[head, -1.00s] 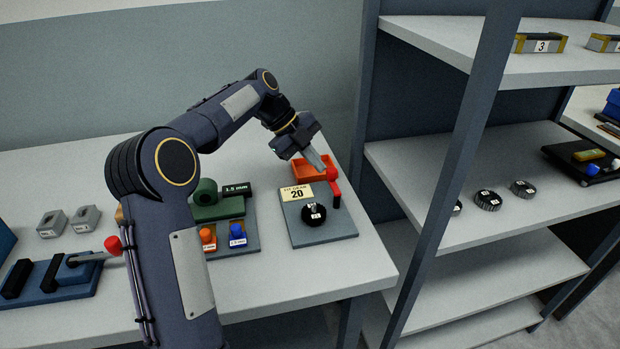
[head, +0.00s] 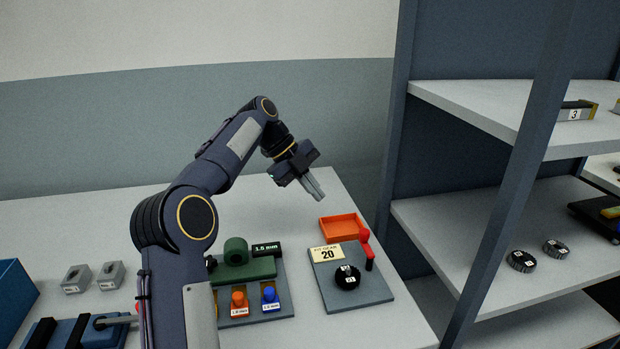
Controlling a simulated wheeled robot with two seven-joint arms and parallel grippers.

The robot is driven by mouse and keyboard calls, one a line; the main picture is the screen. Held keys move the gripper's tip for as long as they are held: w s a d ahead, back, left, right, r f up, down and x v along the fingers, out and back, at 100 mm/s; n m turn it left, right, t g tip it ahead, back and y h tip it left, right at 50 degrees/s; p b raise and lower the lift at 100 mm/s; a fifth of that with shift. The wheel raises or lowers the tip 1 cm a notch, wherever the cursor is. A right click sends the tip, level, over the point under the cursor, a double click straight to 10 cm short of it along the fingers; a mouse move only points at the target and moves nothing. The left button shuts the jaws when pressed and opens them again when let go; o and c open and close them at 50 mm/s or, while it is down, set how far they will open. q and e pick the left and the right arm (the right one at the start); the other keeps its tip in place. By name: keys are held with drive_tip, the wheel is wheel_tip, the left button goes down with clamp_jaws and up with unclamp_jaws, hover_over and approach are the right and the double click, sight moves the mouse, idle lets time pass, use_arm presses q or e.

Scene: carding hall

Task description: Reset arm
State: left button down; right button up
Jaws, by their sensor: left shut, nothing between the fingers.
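My left arm comes in from the lower left and bends over the bench. My left gripper (head: 318,193) is shut and empty. It hangs in the air above the back right part of the bench, behind the orange tray in the picture, and touches nothing that I can see. My right gripper is not in view.
The white bench (head: 80,225) holds an orange tray (head: 340,236), a grey board (head: 374,291) with a "20" card, a black gear (head: 347,277) and a red-handled lever (head: 366,246). A green fixture (head: 240,268) stands left. A shelf unit (head: 497,220) rises at right.

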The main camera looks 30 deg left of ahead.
use_arm(q)
drive_tip(key=shift+v, duration=0.8)
drive_tip(key=shift+w, duration=0.2)
drive_tip(key=s+d+r+n+t+y+p, duration=0.1)
drive_tip(key=s+d+r+n+p, duration=0.2)
drive_tip(key=s+n, duration=0.35)
drive_tip(key=s+d+r+n+y+p, duration=0.1)
drive_tip(key=s+d+r+n, duration=0.2)
drive_tip(key=s+d+n, duration=0.35)
drive_tip(key=s+d+f+n+p, duration=0.1)
drive_tip(key=s+f+n, duration=0.2)
drive_tip(key=s, duration=0.3)
drive_tip(key=s+d+f+n+t+p, duration=0.1)
drive_tip(key=s+d+f+n, duration=0.1)
drive_tip(key=s+f+n, duration=0.2)
drive_tip(key=s+d+f+n+t+y+p, duration=0.1)
drive_tip(key=s+f+n, duration=0.3)
drive_tip(key=s, duration=0.6)
drive_tip(key=shift+s+d+n, duration=0.2)
drive_tip(key=shift+d+n, duration=0.25)
drive_tip(key=shift+n, duration=0.15)
